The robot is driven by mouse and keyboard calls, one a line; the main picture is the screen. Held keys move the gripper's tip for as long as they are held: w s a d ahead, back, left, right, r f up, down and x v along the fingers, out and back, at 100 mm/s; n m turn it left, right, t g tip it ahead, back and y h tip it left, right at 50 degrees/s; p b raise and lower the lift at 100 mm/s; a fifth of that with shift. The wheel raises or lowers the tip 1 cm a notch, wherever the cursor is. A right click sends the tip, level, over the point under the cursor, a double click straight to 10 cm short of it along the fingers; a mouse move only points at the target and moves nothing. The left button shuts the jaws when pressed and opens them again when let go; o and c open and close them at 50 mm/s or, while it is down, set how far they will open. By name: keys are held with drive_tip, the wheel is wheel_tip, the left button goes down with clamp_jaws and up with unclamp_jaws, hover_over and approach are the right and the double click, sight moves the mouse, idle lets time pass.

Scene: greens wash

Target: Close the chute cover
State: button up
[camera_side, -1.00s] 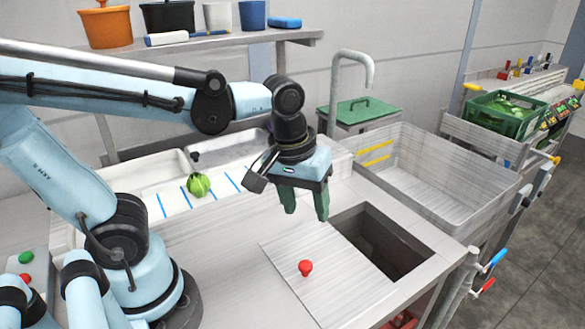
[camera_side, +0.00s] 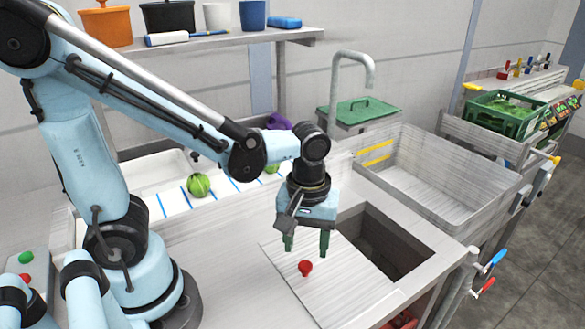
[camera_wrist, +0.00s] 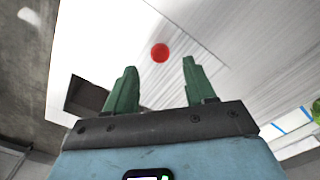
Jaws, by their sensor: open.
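The chute cover (camera_side: 333,285) is a pale flat plate with a red knob (camera_side: 305,268) on top. It lies on the counter to the left of the dark square chute opening (camera_side: 372,243), which is largely uncovered. My gripper (camera_side: 306,246) has green fingers pointing down, open and empty, just above and behind the knob in the side view. In the wrist view my gripper (camera_wrist: 156,85) is open, with the red knob (camera_wrist: 160,53) beyond and between the fingertips. The dark opening (camera_wrist: 86,97) shows left of the fingers there. I cannot tell any contact with the knob.
A wide sink basin (camera_side: 435,180) stands behind the opening, with a tall faucet (camera_side: 352,75) and a green-lidded bin (camera_side: 360,112). A cabbage (camera_side: 199,185) lies on the blue-striped strip at the left. The counter left of the cover is clear.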

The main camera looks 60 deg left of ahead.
sight(306, 264)
drive_tip(key=shift+f, duration=2.4)
drive_tip(key=shift+c, duration=0.2)
clamp_jaws()
